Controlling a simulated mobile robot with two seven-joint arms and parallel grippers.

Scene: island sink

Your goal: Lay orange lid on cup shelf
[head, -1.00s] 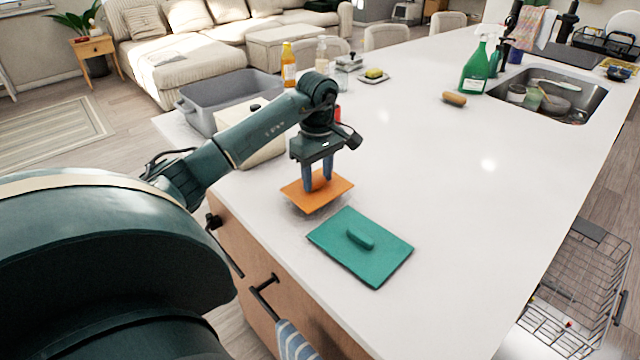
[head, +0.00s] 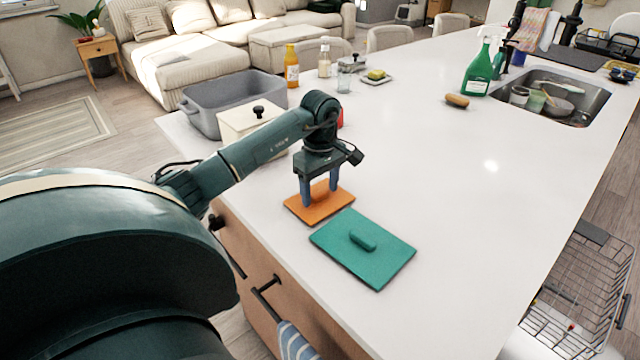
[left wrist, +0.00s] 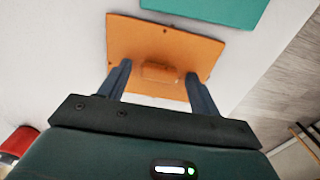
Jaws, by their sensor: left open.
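The orange lid (head: 318,214) is a flat square with a small raised handle. It lies on the white counter near the left edge, beside a green lid (head: 378,262). My left gripper (head: 320,199) is above the orange lid, open, with its blue-grey fingers on either side of the handle. The left wrist view shows the orange lid (left wrist: 160,38) with the handle between the spread fingers of my left gripper (left wrist: 158,75). The green lid (left wrist: 220,8) is at that view's top edge. I cannot identify a cup shelf. My right gripper is not in view.
A cream box with a black knob (head: 240,122) and a grey tub (head: 230,95) stand behind my left arm. Bottles, a sponge dish (head: 377,78) and a brush (head: 457,101) are farther back. A sink (head: 570,95) and wire rack (head: 560,285) are right. The counter's middle is clear.

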